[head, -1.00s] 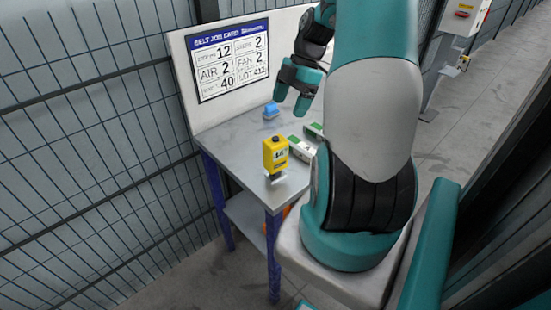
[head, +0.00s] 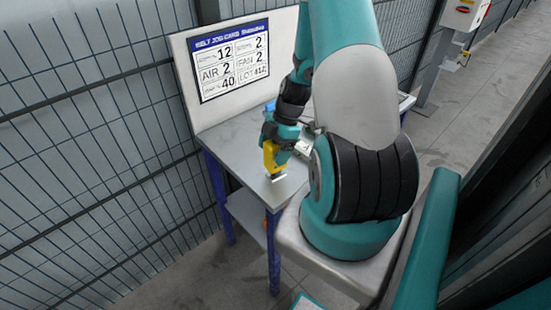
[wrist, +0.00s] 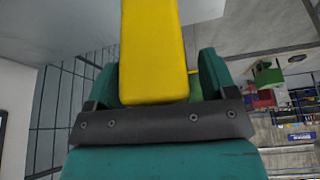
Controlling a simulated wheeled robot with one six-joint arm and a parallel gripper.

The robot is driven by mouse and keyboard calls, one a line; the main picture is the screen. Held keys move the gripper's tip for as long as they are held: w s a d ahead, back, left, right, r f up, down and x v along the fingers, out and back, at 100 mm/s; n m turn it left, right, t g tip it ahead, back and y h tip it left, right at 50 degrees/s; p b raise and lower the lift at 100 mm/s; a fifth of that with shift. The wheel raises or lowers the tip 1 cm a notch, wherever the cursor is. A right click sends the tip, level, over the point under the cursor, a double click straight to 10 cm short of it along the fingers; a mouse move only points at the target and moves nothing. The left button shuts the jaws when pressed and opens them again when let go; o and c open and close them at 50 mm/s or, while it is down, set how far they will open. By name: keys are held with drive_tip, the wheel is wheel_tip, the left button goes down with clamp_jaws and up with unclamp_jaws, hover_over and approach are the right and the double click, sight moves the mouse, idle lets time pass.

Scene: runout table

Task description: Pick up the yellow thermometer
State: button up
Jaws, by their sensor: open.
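The yellow thermometer (head: 271,157) stands upright near the front left corner of the table, above a small light base. My gripper (head: 279,146) is at the thermometer's upper part and hides some of it in the head view. In the wrist view the yellow body of the thermometer (wrist: 153,50) fills the space between the two teal fingers of my gripper (wrist: 158,78). The fingers are open, one on each side of it. A gap shows beside the right finger; contact on the left is unclear.
The grey table (head: 228,150) has bare room left of the thermometer. A blue object (head: 270,106) and a pale item (head: 304,146) are partly hidden behind my arm. A white back panel with a job card (head: 229,62) rises behind the table. Wire fencing (head: 90,120) stands at left.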

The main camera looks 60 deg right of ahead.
drive_tip(key=c, duration=1.1)
